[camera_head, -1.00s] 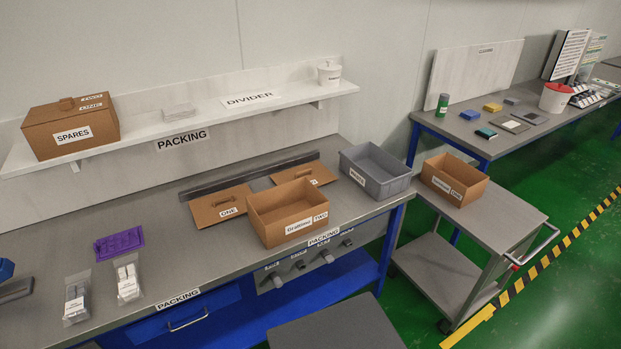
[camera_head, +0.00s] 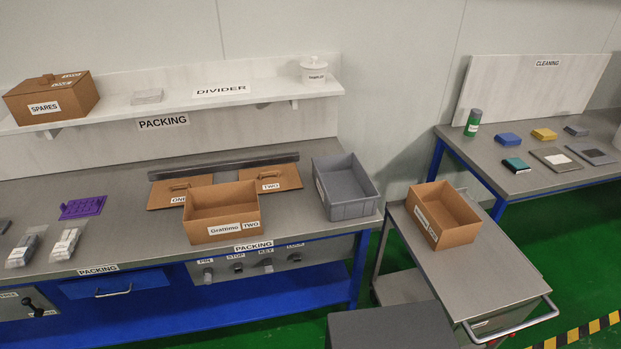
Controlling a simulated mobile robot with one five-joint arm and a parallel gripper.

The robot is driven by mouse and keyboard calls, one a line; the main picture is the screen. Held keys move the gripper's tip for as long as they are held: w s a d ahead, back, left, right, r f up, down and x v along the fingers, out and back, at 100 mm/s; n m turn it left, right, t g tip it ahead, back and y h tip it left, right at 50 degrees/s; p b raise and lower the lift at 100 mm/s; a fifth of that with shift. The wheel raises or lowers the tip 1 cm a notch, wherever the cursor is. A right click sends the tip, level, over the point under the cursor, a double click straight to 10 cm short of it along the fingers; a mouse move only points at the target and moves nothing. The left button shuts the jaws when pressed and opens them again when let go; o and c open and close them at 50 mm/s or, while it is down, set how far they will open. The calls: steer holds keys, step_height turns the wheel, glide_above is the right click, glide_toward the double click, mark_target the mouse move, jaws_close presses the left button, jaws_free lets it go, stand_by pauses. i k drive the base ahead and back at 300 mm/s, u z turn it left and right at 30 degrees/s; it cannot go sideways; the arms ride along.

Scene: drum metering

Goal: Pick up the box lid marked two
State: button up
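The box lid marked TWO (camera_head: 284,181) is a flat brown cardboard panel with a small handle and a white label. It lies on the packing bench behind the open box labelled Grattimo TWO (camera_head: 222,212), which hides part of its front left. The similar lid marked ONE (camera_head: 171,191) lies just left of it, also partly behind the box. The grey bin (camera_head: 345,187) stands to the right of lid TWO. My gripper is not in view.
The packing bench (camera_head: 120,240) has a purple tray (camera_head: 82,207) and clear bags (camera_head: 68,244) at left. A dark bar (camera_head: 225,165) runs behind the lids. A shelf (camera_head: 170,111) is above. A trolley (camera_head: 482,268) carrying another open box (camera_head: 442,215) stands right.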

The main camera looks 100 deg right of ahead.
mark_target(285, 177)
steer(key=k, duration=0.9)
steer(key=z, duration=1.15)
steer(key=i, duration=1.7)
steer(key=u, duration=0.1)
